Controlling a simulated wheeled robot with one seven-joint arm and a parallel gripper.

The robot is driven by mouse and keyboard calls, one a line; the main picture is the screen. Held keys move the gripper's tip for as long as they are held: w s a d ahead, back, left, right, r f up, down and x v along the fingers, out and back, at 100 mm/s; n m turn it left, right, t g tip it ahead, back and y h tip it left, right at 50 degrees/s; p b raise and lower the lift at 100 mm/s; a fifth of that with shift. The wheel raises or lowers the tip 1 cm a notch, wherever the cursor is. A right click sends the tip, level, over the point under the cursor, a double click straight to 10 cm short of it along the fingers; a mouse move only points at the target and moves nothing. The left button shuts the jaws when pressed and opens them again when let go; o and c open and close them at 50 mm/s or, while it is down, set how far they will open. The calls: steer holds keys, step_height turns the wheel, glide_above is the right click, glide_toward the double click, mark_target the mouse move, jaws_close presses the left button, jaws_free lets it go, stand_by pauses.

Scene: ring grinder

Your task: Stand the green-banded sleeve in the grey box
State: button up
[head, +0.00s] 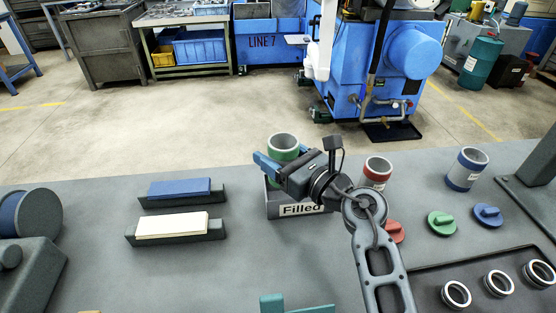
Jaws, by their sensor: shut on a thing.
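The green-banded sleeve (284,142) is a grey open-topped cylinder with a green band. It is upright at the grey box (301,209), which has a "Filled" label on its front. The sleeve's top stands above the box rim, and its lower part is hidden by the box and my gripper. My gripper (270,164) reaches in from the right, with blue fingers at the sleeve's side, and is shut on it. I cannot tell whether the sleeve touches the box floor.
A red-banded sleeve (377,173) and a blue-banded sleeve (466,169) stand to the right. Red, green (441,223) and blue (488,215) caps lie before them. A tray (425,283) with rings is at front right. Blue (180,188) and cream (172,225) blocks sit in holders left.

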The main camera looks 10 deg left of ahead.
steer(key=shift+f, duration=1.05)
steer(key=shift+f, duration=0.1)
steer(key=shift+f+b, duration=0.35)
steer(key=shift+b, duration=0.1)
steer(key=shift+f, duration=0.15)
steer(key=o, duration=1.2)
steer(key=shift+c, duration=0.2)
steer(key=shift+r, duration=0.25)
steer(key=v, duration=1.2)
steer(key=shift+r, duration=0.35)
